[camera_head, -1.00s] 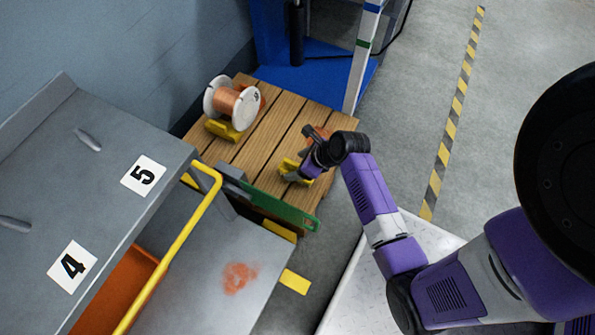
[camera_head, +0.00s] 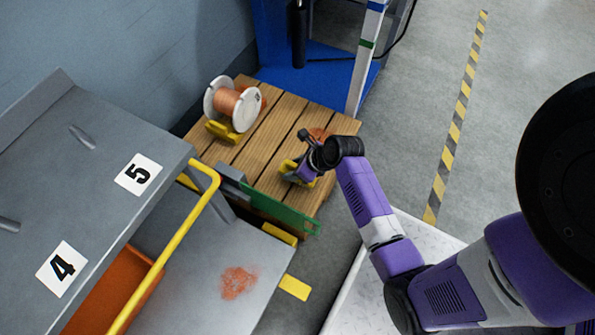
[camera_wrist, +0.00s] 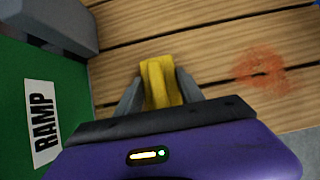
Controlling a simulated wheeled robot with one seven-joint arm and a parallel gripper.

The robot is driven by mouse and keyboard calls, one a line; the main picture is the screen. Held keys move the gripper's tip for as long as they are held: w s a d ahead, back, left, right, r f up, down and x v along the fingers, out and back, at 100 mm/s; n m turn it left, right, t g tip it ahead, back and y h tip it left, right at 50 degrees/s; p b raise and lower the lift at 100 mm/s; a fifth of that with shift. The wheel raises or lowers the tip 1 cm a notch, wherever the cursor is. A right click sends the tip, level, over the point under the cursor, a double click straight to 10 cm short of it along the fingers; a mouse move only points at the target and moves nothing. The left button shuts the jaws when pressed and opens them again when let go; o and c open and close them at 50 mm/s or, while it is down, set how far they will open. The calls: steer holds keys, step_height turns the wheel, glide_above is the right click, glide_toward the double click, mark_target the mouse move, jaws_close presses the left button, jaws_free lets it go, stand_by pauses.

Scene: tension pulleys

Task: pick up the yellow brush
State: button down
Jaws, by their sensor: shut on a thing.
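The yellow brush (camera_wrist: 162,80) shows in the wrist view between the two grey fingers of my gripper (camera_wrist: 160,92), over the wooden slats. My gripper is shut on it. In the head view my gripper (camera_head: 302,174) is at the right part of the wooden pallet (camera_head: 262,150), and only a bit of yellow shows beside it. The gripper and wrist hide most of the brush there. I cannot tell whether the brush still touches the slats.
A green ramp board (camera_head: 280,208) borders the pallet's near side. A grey cart with a yellow rail (camera_head: 178,236) stands at left. An orange stain (camera_wrist: 262,70) marks the slats.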

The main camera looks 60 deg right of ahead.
step_height(320, 180, up, 20)
steer(key=p, duration=1)
steer(key=shift+p, duration=0.4)
